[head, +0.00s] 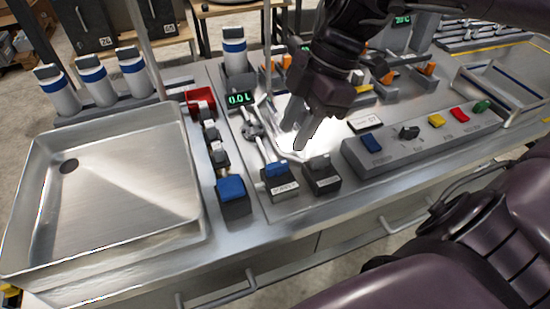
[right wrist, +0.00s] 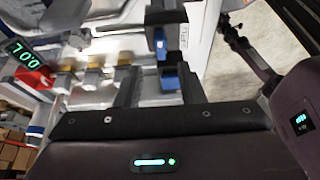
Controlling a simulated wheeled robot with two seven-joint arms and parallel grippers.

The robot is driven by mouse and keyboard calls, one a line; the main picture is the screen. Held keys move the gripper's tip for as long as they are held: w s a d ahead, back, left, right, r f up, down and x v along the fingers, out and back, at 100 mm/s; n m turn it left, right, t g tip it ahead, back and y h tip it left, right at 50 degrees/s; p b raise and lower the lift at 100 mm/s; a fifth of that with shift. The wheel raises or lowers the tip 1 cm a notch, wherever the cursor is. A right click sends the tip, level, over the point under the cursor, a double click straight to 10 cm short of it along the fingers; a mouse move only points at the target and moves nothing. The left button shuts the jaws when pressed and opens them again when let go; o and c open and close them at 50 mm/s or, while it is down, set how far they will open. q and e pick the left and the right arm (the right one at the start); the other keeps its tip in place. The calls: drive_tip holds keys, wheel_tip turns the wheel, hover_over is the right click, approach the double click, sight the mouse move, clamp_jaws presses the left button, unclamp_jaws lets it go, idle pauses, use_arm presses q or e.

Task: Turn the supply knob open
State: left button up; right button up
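My right gripper (head: 302,142) hangs over the counter, fingers pointing down, just behind the two small front boxes. In the right wrist view its two fingers (right wrist: 158,88) are apart with nothing held between them. The front box with a blue top (head: 278,176) carries a label too small to read surely. The dark-topped box (head: 322,174) stands to its right. A grey valve-like fitting (head: 253,130) sits behind, below a green display reading 0.0 L (head: 240,99). A black knob (head: 409,132) stands on the grey control panel (head: 384,168). I cannot tell which is the supply knob. My left gripper is not in view.
A steel sink tray (head: 110,236) fills the left. White bottles with blue bands (head: 98,83) stand behind it. A blue-topped block (head: 231,189) ends a neighbouring row with a red part (head: 200,97). Colored buttons (head: 460,115) line the panel. The counter's front strip is clear.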

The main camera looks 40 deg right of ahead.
sight(277, 164)
drive_tip(key=x, duration=0.7)
drive_tip(key=shift+a+f, duration=0.15)
drive_tip(key=shift+f, duration=0.05)
clamp_jaws()
